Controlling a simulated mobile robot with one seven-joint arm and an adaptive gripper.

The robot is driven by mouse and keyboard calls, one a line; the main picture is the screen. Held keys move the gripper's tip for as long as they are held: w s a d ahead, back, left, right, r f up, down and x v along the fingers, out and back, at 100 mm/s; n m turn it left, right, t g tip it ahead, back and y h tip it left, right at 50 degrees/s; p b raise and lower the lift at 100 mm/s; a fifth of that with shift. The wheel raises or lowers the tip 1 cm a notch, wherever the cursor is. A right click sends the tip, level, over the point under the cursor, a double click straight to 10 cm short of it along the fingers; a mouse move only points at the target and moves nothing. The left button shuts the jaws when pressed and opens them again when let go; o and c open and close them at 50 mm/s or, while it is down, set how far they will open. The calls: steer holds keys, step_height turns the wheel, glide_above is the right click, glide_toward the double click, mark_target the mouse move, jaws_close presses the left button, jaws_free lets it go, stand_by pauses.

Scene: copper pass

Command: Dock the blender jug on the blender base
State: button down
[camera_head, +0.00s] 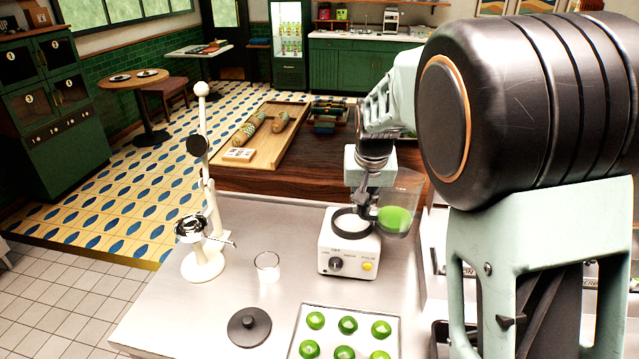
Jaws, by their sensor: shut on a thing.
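The blender base (347,262) is a white box with dark and yellow knobs on the metal counter. A black ring (351,222) shows on its top. The clear blender jug (407,190), with green contents low inside, is to the right of and slightly above the base's top in the picture. It appears tilted. My gripper (366,196) is shut on the jug at its left side, above the base. The fingertips and the grip point are partly hidden. I cannot tell whether the jug's bottom touches the base.
A round black lid (249,327) and a clear glass (267,266) stand left of the base. A white lever press (204,262) stands farther left. A tray (297,350) of green fruit is in front. A wooden board (287,118) with breads lies behind. My arm covers the right side.

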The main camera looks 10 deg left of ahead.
steer(key=w+a+r+b, duration=0.15)
steer(key=a+r, duration=0.25)
steer(key=a, duration=0.6)
steer(key=shift+n, duration=0.4)
steer(key=shift+w+a+f+b, duration=0.1)
steer(key=shift+w+f+b, duration=0.15)
steer(key=shift+f+b, duration=1)
steer(key=shift+w+f+b, duration=0.2)
steer(key=shift+f+b, duration=0.5)
steer(key=shift+f, duration=0.95)
steer(key=shift+s+f+b, duration=0.1)
steer(key=shift+f+b, duration=0.3)
steer(key=shift+f, duration=0.2)
steer(key=c, duration=2.3)
jaws_free()
steer(key=p+v, duration=0.5)
steer(key=v, duration=0.6)
steer(key=shift+s, duration=0.15)
